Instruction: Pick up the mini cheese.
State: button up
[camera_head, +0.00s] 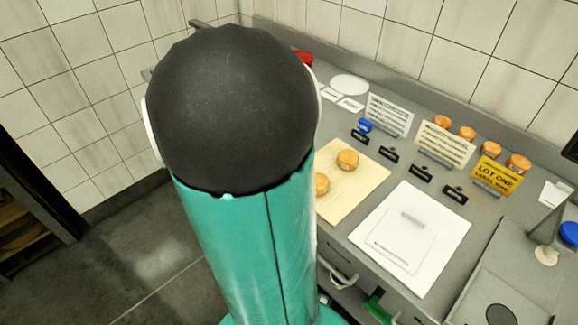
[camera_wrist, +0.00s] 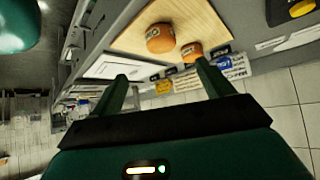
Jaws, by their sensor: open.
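Two small orange cheese wheels stand on a pale wooden board (camera_head: 359,187) on the counter. One cheese wheel (camera_head: 347,160) is toward the back of the board; the other cheese wheel (camera_head: 321,183) is partly hidden behind my arm in the head view. In the wrist view, a larger-looking cheese (camera_wrist: 160,38) and a smaller-looking cheese (camera_wrist: 192,52) show on the board (camera_wrist: 200,18), beyond the fingertips. My gripper (camera_wrist: 164,80) is open, with nothing between its two green fingers, and apart from both cheeses. My gripper is not visible in the head view.
Several more orange rounds, such as this one (camera_head: 518,164), line the back of the counter near a yellow sign (camera_head: 495,176) and white cards. Small black label holders (camera_head: 421,172) stand behind the board. A white slab (camera_head: 410,240) lies right of it.

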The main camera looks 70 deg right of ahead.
aim_at(318, 179)
jog(key=x, duration=0.8)
jog(key=shift+w, duration=0.1)
jog(key=x, duration=0.5)
jog(key=shift+s+d+f, duration=0.2)
jog(key=shift+s, duration=0.05)
jog(key=c, duration=1.1)
